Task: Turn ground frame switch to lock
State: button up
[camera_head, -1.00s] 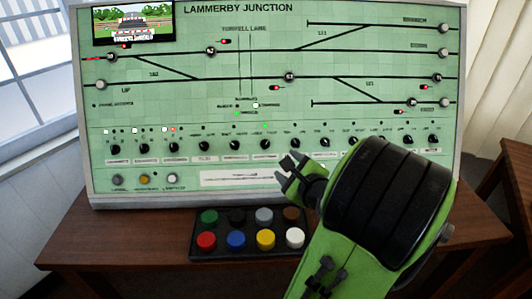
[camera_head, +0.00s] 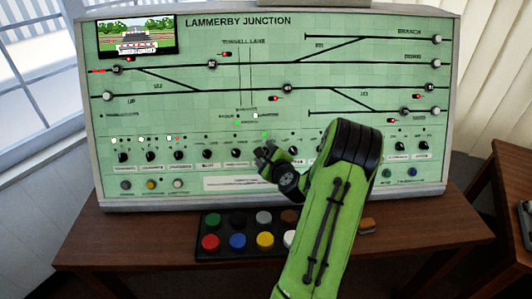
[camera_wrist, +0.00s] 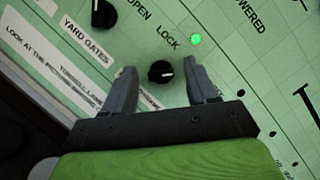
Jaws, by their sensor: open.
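A small black rotary switch (camera_wrist: 160,72) with a white pointer mark sits on the green panel, with the words OPEN and LOCK printed above it in the wrist view. Its white mark faces right in that view. My gripper (camera_head: 266,155) is open at the panel's lower row of knobs. In the wrist view its two grey fingers stand on either side of the switch, with a gap on each side. I cannot tell how far the fingertips are from the panel face. The switch's own name label is not readable behind the fingers. In the head view my gripper hides the switch.
A green light (camera_wrist: 196,39) glows right of LOCK. Another black knob (camera_wrist: 104,14) sits at the upper left, near the YARD GATES label. A black box of coloured buttons (camera_head: 238,241) stands on the brown desk (camera_head: 130,235) below the panel. A screen (camera_head: 135,37) is at the panel's top left.

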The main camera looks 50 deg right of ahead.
jog(key=shift+c, duration=0.3)
jog(key=c, duration=1)
jog(key=shift+n, duration=0.3)
jog(key=n+y, duration=0.1)
jog(key=n, duration=0.2)
jog(key=n+g+y, duration=0.1)
jog(key=n, duration=0.2)
jog(key=shift+w+d+r, duration=0.1)
jog(key=n, duration=0.2)
jog(key=n+g, duration=0.1)
jog(key=n, duration=0.1)
jog(key=shift+n+g+y, duration=0.3)
jog(key=shift+y, duration=0.1)
jog(key=shift+n+g, duration=0.5)
jog(key=shift+n, duration=0.9)
jog(key=o, duration=1.1)
jog(key=shift+c, duration=0.2)
